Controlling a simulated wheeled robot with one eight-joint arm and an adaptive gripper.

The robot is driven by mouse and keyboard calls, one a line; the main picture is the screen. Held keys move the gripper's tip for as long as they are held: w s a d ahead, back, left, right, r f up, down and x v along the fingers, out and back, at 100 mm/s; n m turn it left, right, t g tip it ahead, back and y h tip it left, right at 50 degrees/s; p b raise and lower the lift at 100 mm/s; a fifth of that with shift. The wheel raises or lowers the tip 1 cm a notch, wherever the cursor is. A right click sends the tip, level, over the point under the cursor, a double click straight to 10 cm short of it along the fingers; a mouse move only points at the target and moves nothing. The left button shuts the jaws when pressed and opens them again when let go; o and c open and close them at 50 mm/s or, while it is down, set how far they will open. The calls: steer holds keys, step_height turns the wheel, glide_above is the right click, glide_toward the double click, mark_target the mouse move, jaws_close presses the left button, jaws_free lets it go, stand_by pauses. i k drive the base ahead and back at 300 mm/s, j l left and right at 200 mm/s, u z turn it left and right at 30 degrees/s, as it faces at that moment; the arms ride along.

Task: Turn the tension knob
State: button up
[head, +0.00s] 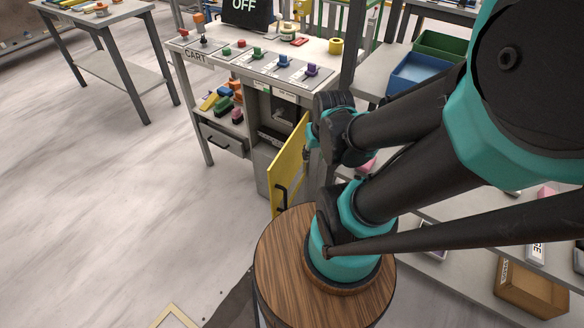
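A yellow door (288,168) with a black handle stands open below the worktop. A black screen (248,12) reads OFF. Coloured blocks (222,101) lie on a shelf above a drawer (222,143). Green and blue bins (418,72) stand right. The floor at left is clear.

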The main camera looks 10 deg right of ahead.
mark_target(280, 112)
steer(key=j+u, duration=0.7)
steer(key=j, duration=0.2)
